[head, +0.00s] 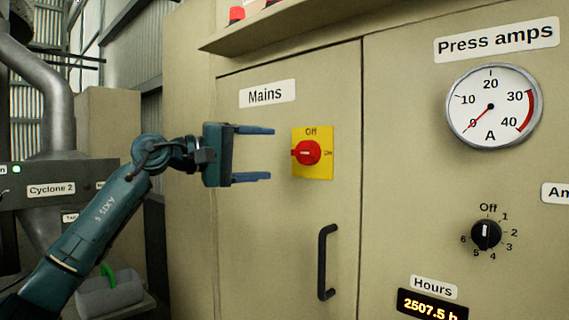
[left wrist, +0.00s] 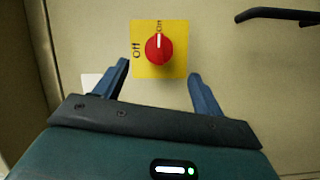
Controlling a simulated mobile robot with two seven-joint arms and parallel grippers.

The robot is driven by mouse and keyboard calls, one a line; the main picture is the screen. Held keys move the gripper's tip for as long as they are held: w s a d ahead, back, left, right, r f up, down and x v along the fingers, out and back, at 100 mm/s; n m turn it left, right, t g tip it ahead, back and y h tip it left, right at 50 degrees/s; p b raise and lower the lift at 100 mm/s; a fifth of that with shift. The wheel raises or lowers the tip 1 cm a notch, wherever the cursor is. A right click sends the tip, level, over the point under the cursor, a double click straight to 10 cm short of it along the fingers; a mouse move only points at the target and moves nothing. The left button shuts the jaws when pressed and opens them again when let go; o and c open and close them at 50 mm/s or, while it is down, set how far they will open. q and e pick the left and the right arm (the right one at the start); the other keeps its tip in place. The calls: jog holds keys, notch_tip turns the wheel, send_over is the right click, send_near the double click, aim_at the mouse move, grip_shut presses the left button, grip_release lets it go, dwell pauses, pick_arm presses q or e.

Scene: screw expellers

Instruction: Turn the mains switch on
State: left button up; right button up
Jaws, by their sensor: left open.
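The mains switch is a red knob (head: 308,152) on a yellow plate (head: 325,170) on the beige cabinet door, below the "Mains" label (head: 267,93). "Off" is printed above the knob and "On" to its right. The knob's white mark lies level in the head view. In the left wrist view, the knob (left wrist: 159,50) has its mark pointing towards "On". My left gripper (head: 272,153) is open and empty. Its fingers point at the plate, one higher and one lower, and their tips are apart from the knob. My right gripper is not in view.
A black door handle (head: 327,262) sticks out below the switch. A shelf ledge (head: 300,30) juts out above. To the right are the "Press amps" gauge (head: 494,106), a black selector knob (head: 486,235) and the hours display (head: 432,305).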

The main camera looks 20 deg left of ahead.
pick_arm(q)
jog(key=v, duration=0.4)
jog(key=shift+s+a+b, duration=0.25)
jog(key=shift+s+b, duration=0.05)
jog(key=shift+b, duration=0.1)
jog(key=shift+d, duration=0.1)
